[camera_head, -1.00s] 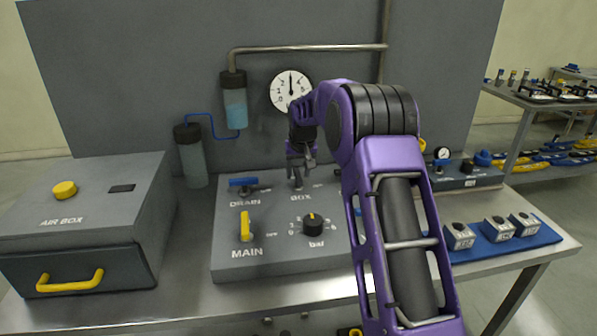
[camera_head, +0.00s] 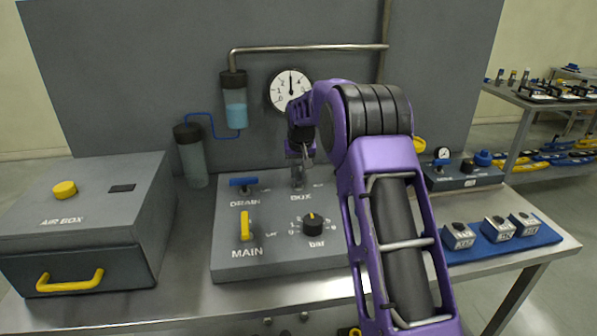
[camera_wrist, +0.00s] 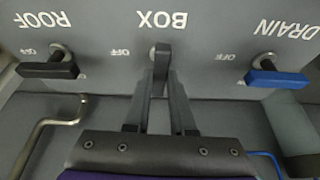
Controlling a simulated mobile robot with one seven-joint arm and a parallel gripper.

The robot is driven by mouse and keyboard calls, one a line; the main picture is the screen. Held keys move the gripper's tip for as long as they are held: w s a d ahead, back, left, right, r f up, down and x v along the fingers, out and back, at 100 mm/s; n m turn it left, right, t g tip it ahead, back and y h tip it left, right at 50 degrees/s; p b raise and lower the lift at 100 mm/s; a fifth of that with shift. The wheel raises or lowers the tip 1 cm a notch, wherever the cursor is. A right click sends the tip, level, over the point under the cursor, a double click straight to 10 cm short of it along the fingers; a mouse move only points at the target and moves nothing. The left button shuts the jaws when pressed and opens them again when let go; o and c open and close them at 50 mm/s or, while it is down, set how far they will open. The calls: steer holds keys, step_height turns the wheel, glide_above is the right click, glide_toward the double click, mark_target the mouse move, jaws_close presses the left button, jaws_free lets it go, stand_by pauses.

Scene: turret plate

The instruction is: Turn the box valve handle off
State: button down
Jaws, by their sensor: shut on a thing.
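The box valve handle (camera_wrist: 160,55) is a dark grey lever under the BOX label in the wrist view. It points down the picture, toward my wrist, and its OFF mark (camera_wrist: 119,53) lies to its left. My gripper (camera_wrist: 161,76) is shut on this handle, one finger on each side. In the head view my gripper (camera_head: 299,163) reaches down to the back of the grey valve panel (camera_head: 283,264) and mostly hides the handle.
The blue drain handle (camera_wrist: 276,79) and black roof handle (camera_wrist: 47,70) flank the box handle. The panel also has a yellow main handle (camera_head: 245,226) and a black bar knob (camera_head: 313,224). A gauge (camera_head: 291,91) and pipe (camera_head: 310,48) are behind.

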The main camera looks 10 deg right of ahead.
steer(key=m, duration=0.1)
steer(key=m+h, duration=0.1)
steer(key=m, duration=0.1)
steer(key=shift+w+a+m, duration=0.1)
steer(key=shift+a+m, duration=0.15)
steer(key=shift+m, duration=0.15)
steer(key=m+g+h, duration=0.1)
steer(key=m, duration=0.2)
steer(key=shift+a+m+h, duration=0.1)
steer(key=shift+m+h, duration=0.2)
steer(key=m, duration=0.1)
steer(key=m+g, duration=0.1)
steer(key=m, duration=0.1)
steer(key=m+h, duration=0.1)
steer(key=shift+w, duration=0.25)
steer(key=shift+w+a+m+g, duration=0.15)
steer(key=shift+m+g, duration=0.55)
steer(key=shift+m, duration=0.9)
steer(key=shift+r+m+h, duration=0.1)
steer(key=shift+m+h, duration=0.2)
steer(key=shift+m, duration=0.3)
steer(key=c, duration=0.8)
jaws_free()
